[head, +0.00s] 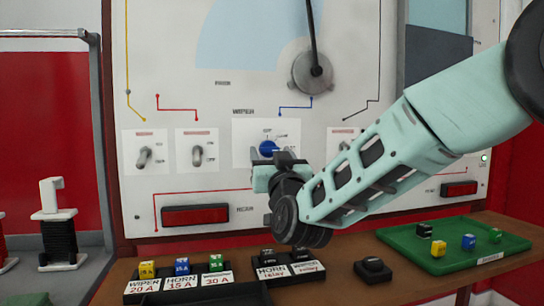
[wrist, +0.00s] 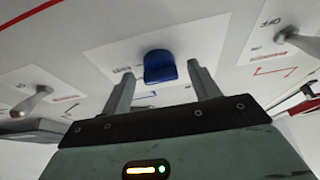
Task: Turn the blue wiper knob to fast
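The blue wiper knob (head: 268,148) sits on a white plate on the upright trainer panel, under the wiper label. In the head view my gripper (head: 281,160) is just below and in front of the knob and hides part of the plate. In the wrist view the blue knob (wrist: 160,66) shows whole, between and beyond the two fingertips of my gripper (wrist: 158,75). The fingers are apart, with a gap on each side of the knob. I see no contact with it. The small lettering around the knob is too blurred to read fully.
Toggle switches (head: 145,157) (head: 198,155) flank the knob on the left, and another (head: 344,147) on the right. Below, a shelf holds labelled fuses (head: 182,267), relays (head: 302,254), a black block (head: 374,268) and a green tray (head: 410,245). The wiper motor (head: 312,73) is above.

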